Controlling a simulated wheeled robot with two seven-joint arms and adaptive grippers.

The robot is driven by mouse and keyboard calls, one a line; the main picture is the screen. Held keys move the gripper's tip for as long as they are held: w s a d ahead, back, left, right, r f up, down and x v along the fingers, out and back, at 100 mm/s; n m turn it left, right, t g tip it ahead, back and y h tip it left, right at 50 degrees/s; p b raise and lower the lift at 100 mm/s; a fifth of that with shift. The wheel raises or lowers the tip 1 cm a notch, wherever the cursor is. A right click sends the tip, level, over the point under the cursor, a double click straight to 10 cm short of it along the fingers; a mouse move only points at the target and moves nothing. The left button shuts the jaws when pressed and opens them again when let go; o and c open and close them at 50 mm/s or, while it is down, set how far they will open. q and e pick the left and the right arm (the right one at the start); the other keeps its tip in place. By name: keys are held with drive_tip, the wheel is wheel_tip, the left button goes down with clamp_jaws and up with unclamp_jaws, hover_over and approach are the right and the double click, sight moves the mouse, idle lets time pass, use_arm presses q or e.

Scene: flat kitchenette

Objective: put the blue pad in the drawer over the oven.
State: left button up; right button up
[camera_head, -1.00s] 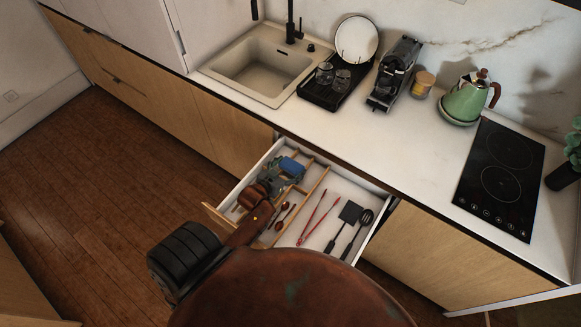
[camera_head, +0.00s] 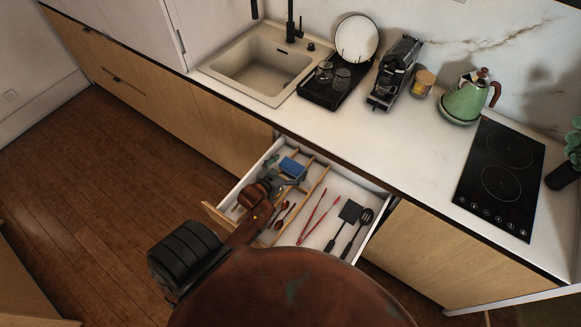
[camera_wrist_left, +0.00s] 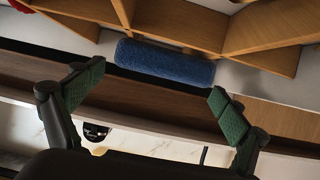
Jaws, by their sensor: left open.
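The blue pad (camera_head: 293,167) lies in the open drawer (camera_head: 352,189), in its left part near the back, among wooden dividers. My left gripper (camera_head: 282,173) reaches into the drawer from the front, its fingers spread close by the pad. In the left wrist view the pad (camera_wrist_left: 165,62) lies beside the wooden dividers, beyond and between the two green fingertips (camera_wrist_left: 158,92), with a gap to each finger. The pad looks free of the gripper. The oven is not clearly seen. My right gripper is not in view.
The drawer also holds red tongs (camera_head: 318,217), a black spatula (camera_head: 348,213) and a slotted spoon (camera_head: 364,219). The counter edge (camera_head: 340,160) runs just above the drawer's back. A kettle (camera_head: 465,100), hob (camera_head: 500,170) and sink (camera_head: 255,70) are on the counter.

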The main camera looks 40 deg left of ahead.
use_arm(q)
drive_tip(key=v, duration=1.2)
drive_tip(key=shift+p, duration=0.3)
